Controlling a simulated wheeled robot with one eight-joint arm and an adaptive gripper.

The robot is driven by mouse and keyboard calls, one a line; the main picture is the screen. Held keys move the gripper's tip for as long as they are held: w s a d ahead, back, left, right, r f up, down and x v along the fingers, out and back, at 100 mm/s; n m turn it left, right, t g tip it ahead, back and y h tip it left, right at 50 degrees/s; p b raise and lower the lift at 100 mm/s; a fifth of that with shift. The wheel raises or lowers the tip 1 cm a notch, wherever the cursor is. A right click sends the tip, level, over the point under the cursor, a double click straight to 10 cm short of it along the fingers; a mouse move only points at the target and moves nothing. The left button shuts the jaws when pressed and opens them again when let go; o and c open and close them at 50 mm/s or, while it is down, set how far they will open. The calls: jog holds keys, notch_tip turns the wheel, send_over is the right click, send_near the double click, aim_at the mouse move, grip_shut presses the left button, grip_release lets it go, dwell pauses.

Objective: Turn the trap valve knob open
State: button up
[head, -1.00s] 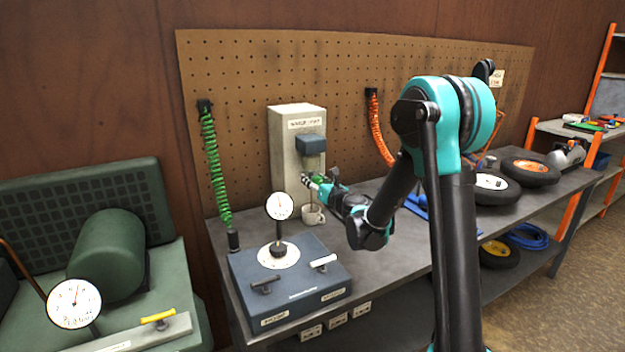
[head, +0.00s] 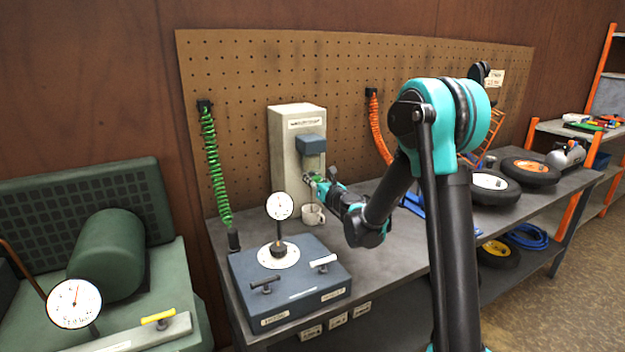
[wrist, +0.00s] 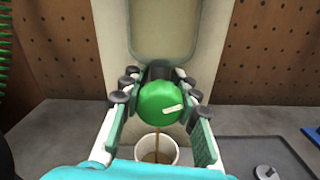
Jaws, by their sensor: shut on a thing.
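The trap valve knob is a round green knob (wrist: 160,103) with a pale pointer mark. It sits on the front of the light grey upright unit (head: 284,150), below a blue-grey block. In the wrist view my gripper (wrist: 158,100) has its fingers on both sides of the knob, shut on it. The pale mark lies nearly level, tilted slightly up to the right. In the head view my gripper (head: 316,181) reaches the unit's front and mostly hides the knob. A thin brown stream runs below the knob into a white mug (wrist: 140,148).
A blue-grey box with a dial gauge (head: 279,206) and two handles stands in front of the unit. Green (head: 212,160) and orange (head: 377,130) coiled hoses hang at the pegboard. Wheels (head: 492,188) lie further right on the bench.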

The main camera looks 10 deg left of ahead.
jog(key=n, duration=0.4)
grip_shut()
jog(key=o, duration=1.2)
grip_release()
jog(key=v, duration=1.2)
